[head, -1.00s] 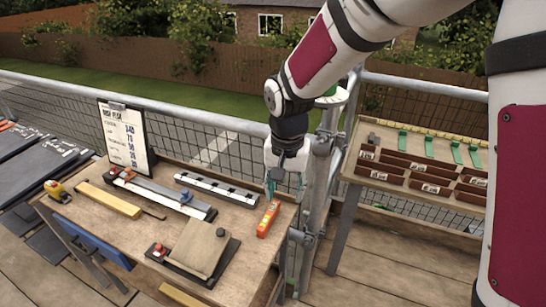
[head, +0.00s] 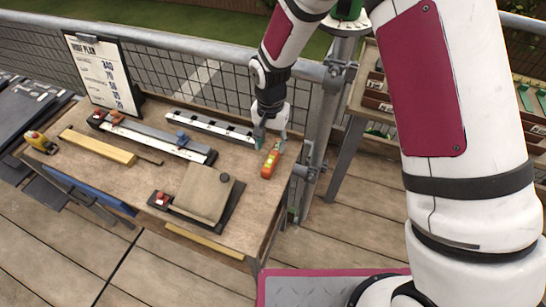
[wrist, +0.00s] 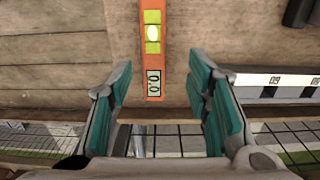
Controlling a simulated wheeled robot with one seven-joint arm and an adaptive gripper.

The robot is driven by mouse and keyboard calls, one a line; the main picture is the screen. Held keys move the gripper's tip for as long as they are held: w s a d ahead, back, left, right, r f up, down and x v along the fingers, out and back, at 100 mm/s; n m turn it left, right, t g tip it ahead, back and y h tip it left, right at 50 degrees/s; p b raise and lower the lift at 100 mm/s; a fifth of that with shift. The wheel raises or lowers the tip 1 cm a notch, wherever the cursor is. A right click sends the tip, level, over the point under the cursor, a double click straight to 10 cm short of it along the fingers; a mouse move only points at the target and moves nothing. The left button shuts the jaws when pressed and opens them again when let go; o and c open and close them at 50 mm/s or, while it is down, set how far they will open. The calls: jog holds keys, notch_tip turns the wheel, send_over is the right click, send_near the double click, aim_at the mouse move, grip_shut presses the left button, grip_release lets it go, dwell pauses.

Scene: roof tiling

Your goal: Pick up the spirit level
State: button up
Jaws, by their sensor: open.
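The spirit level (head: 271,160) is a short orange bar with yellow-green vials, lying on the right end of the wooden bench in the head view. In the wrist view the spirit level (wrist: 153,60) runs down from the top edge, with a small display reading near its end. My gripper (head: 268,140) is at the far end of the level, just above the bench. In the wrist view my gripper (wrist: 158,90) has its green finger pads spread wide, on either side of the level's near end. Nothing is between the pads but that end, seen beyond them.
A clipboard (head: 102,70) stands at the back. A scaffold post (head: 325,110) rises right of the bench.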

aim_at(273, 155)
jog(key=f, duration=0.4)
jog(key=shift+s+d+f+p, duration=0.3)
jog(key=shift+s+p, duration=0.05)
jog(key=shift+p, duration=0.05)
jog(key=shift+f, duration=0.45)
grip_shut()
